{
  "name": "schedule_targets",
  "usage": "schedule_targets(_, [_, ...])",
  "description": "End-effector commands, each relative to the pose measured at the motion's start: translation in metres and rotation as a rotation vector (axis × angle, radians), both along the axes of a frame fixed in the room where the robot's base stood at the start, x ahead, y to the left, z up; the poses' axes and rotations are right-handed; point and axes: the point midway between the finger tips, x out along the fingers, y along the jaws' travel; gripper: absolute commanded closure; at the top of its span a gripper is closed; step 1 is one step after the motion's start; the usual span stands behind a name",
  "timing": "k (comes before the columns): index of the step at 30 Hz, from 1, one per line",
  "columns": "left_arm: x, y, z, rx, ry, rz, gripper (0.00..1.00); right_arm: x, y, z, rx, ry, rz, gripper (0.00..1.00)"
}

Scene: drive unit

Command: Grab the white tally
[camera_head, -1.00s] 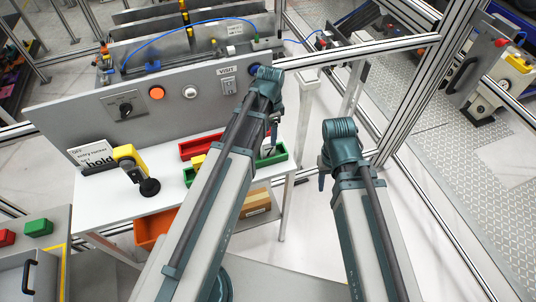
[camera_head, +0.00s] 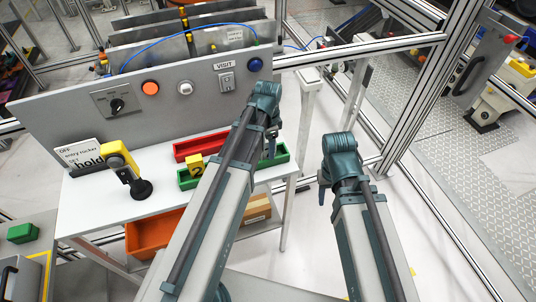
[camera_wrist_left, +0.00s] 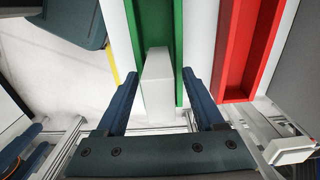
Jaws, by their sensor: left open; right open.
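The white tally (camera_wrist_left: 158,82) is a plain white block in the left wrist view. It lies at the near part of the long green tray (camera_wrist_left: 153,20), which also shows on the white table in the head view (camera_head: 276,160). My left gripper (camera_wrist_left: 160,74) is open, with one dark finger on each side of the tally; I cannot tell whether they touch it. In the head view my left gripper (camera_head: 270,133) is above the right part of the green tray, and my arm hides the tally. My right gripper (camera_head: 323,188) is open, mostly hidden by its wrist, right of the table.
A red tray (camera_head: 193,149) lies behind the green one, with a yellow block marked 2 (camera_head: 195,166) near them. A grey panel (camera_head: 190,110) with buttons stands behind. A black and yellow device (camera_head: 123,167) and a sign (camera_head: 80,156) stand at the left.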

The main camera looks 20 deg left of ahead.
Motion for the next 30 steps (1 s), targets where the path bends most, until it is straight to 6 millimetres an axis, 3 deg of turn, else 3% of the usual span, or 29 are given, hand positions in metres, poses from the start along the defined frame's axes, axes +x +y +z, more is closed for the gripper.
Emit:
schedule_targets(8, [0.0000, -0.0001, -0.0037, 0.000, 0.000, 0.000, 0.30, 0.0000, -0.0001, -0.0037, 0.000, 0.000, 0.000, 0.50])
schedule_targets(20, [-0.0001, -0.0001, -0.0037, 0.000, 0.000, 0.000, 1.00, 0.0000, -0.0001, -0.0037, 0.000, 0.000, 0.000, 0.50])
schedule_targets(30, [0.0000, -0.0001, -0.0034, 0.000, 0.000, 0.000, 1.00, 0.0000, 0.0000, -0.0034, 0.000, 0.000, 0.000, 0.50])
